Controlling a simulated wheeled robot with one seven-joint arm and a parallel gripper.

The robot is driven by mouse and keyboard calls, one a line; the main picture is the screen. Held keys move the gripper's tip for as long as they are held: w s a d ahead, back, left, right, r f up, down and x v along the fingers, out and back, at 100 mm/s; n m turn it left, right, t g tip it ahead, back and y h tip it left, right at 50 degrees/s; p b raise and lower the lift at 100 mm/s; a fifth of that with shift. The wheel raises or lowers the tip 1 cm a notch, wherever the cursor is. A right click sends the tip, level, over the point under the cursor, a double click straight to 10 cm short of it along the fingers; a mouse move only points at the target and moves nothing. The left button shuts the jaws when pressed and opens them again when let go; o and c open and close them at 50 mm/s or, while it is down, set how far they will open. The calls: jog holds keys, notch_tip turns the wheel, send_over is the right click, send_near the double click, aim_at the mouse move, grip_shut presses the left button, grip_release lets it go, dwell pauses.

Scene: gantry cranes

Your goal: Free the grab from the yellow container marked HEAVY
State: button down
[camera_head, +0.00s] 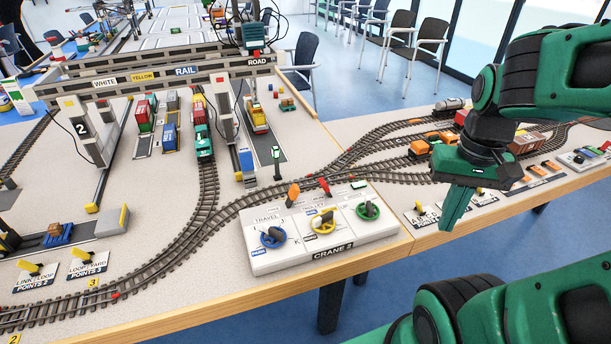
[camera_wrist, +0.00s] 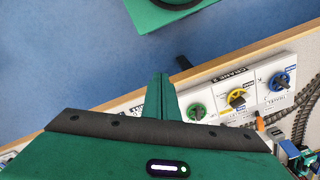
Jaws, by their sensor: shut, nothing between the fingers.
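A yellow block (camera_head: 257,117), possibly the container, sits in a lane right of the crane's right leg (camera_head: 228,108); no HEAVY marking is readable. I cannot make out the grab or whether it holds anything. The white CRANE 2 panel (camera_head: 318,245) has a blue dial (camera_head: 272,237), a yellow dial (camera_head: 322,222) and a green dial (camera_head: 368,210), with an orange lever (camera_head: 293,194) and a red lever (camera_head: 324,186) behind. My gripper (camera_head: 456,212) is shut and empty, right of the panel near the table's front edge. The wrist view shows its fingers (camera_wrist: 160,98) together, beside the panel's green dial (camera_wrist: 197,111).
Curved tracks (camera_head: 205,215) run behind and left of the panel. Yellow points levers (camera_head: 85,255) stand at the left front. An orange locomotive (camera_head: 432,143) is behind my gripper. Blue floor lies before the table.

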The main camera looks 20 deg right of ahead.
aim_at(291, 197)
jog(key=shift+w+a, duration=0.1)
jog(key=w+a+f+m+y, duration=0.1)
jog(key=w+a+m+y, duration=0.1)
jog(key=w, duration=0.8)
jog(key=w+a+f+m+y, duration=0.1)
jog(key=w+a+m+y, duration=0.2)
jog(key=w, duration=0.7)
jog(key=w+a+m+y, duration=0.2)
jog(key=w+a+m, duration=0.4)
jog(key=w, duration=0.4)
jog(key=shift+f+m, duration=0.3)
jog(key=shift+f, duration=0.1)
jog(key=shift+a, duration=0.1)
jog(key=x, duration=1)
jog(key=shift+a+r, duration=0.1)
jog(key=shift+r, duration=0.05)
jog(key=shift+r, duration=0.1)
